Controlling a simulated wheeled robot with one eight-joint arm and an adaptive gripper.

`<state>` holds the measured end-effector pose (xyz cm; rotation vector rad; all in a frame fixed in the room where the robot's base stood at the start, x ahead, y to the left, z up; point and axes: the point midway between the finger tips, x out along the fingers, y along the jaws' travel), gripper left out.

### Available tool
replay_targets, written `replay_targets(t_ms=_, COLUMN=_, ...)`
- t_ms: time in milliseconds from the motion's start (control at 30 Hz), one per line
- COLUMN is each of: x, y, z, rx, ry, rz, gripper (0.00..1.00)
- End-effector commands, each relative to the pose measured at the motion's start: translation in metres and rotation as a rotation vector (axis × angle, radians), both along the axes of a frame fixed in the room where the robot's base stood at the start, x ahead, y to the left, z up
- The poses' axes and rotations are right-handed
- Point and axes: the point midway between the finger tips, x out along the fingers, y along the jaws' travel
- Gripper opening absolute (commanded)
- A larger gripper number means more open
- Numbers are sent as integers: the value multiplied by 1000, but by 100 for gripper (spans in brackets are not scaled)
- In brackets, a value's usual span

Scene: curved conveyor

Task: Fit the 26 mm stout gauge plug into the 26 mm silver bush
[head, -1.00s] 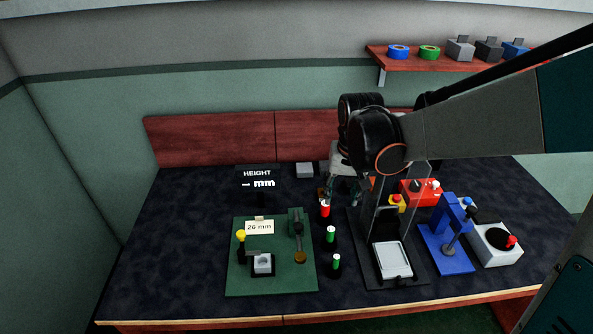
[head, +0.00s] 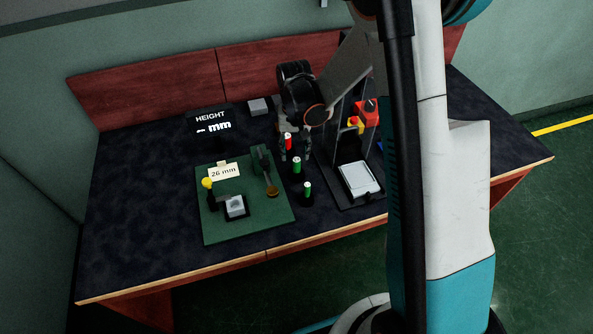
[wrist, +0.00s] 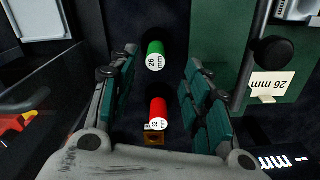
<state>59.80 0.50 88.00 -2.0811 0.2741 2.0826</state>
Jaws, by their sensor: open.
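Two green plugs stand in dark holders, the middle one (head: 297,165) and the front one (head: 307,188). I cannot tell which is stout. One green plug (wrist: 155,55), marked 26 mm, shows beyond my fingers in the wrist view. The silver bush (head: 235,203) sits in a black nest on the green plate (head: 255,228), its bore facing up. My gripper (head: 294,153) is open and empty at the back of the plug row. In the wrist view its fingers (wrist: 160,63) spread either side of a red plug (wrist: 158,108).
A 26 mm card (head: 224,171) lies behind. A black stand with a white tray (head: 358,179) is right of the plugs. The table's left side is clear.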

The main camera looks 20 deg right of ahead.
Motion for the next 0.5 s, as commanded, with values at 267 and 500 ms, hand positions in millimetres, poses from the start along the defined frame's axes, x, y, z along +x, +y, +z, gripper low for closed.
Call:
replay_targets(t_ms=267, x=0, y=-1, z=-18, rx=0, ry=0, rz=0, gripper=44)
replay_targets(t_ms=500, x=-2, y=-6, z=-49, rx=0, ry=0, rz=-1, gripper=44)
